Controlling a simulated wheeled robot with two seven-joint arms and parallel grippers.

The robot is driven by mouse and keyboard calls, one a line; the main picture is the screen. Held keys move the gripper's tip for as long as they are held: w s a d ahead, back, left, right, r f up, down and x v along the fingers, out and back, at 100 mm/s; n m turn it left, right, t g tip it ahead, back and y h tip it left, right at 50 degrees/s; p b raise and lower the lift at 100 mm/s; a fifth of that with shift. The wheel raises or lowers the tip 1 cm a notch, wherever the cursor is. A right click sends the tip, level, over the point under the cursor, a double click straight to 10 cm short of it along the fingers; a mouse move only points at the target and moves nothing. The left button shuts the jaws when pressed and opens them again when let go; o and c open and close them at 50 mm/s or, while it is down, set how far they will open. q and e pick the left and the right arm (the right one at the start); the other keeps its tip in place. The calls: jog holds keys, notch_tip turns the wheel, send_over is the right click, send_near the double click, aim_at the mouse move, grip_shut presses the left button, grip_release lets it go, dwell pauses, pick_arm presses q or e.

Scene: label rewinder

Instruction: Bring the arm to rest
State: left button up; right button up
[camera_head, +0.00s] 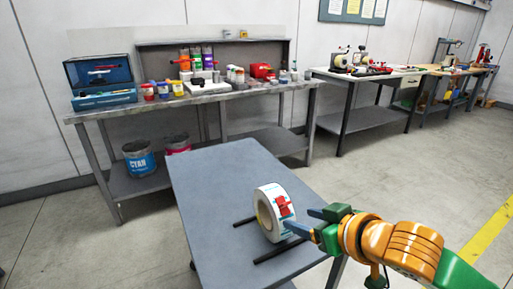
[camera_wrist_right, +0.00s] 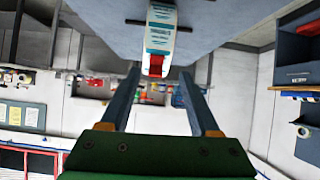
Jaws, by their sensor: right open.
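A white label roll (camera_head: 269,213) with a cardboard core stands on edge on the grey table. A red mark or tab (camera_head: 283,206) shows on its side facing my right arm. My right gripper (camera_head: 304,221) is open beside the roll, at its right. In the right wrist view the roll (camera_wrist_right: 160,32) shows past and between the two spread fingertips (camera_wrist_right: 161,76), with nothing held between them. Whether a finger touches the roll I cannot tell. My left gripper is not in view.
The small grey table (camera_head: 215,175) has dark bars (camera_head: 278,250) beside the roll; its far part is clear. A workbench (camera_head: 200,93) with bottles, a blue toolbox (camera_head: 100,80) and paint buckets (camera_head: 140,160) stands behind. Another bench (camera_head: 365,78) is at back right. Open floor lies right.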

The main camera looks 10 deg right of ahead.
jog(key=s+f, duration=0.1)
jog(key=f, duration=0.3)
jog(key=s+a+f+g, duration=0.1)
jog(key=s+f, duration=0.1)
jog(key=f, duration=0.3)
jog(key=s+a+f+g, duration=0.1)
jog(key=f, duration=0.3)
jog(key=shift+s+a+f, duration=0.15)
jog(key=shift+s+f, duration=0.05)
jog(key=shift+s, duration=0.15)
jog(key=s+d+f+m+g+h, duration=0.1)
jog(key=s+d+f+g+h, duration=0.15)
jog(key=s+f, duration=0.5)
jog(key=s+d+f+m+g+h, duration=0.1)
jog(key=s+d+f+g, duration=0.15)
jog(key=s+f, duration=0.5)
jog(key=s+f+g+p, duration=0.2)
jog(key=s+f+p, duration=0.15)
jog(key=f, duration=0.85)
jog(key=s+f+p, duration=0.1)
jog(key=s+f, duration=0.2)
jog(key=s, duration=0.2)
jog(key=s+d+f+p, duration=0.1)
jog(key=s+f, duration=0.3)
jog(key=s, duration=0.2)
jog(key=shift+s+d+g+p, duration=0.2)
jog(key=shift+g+p, duration=0.1)
jog(key=shift+g, duration=0.1)
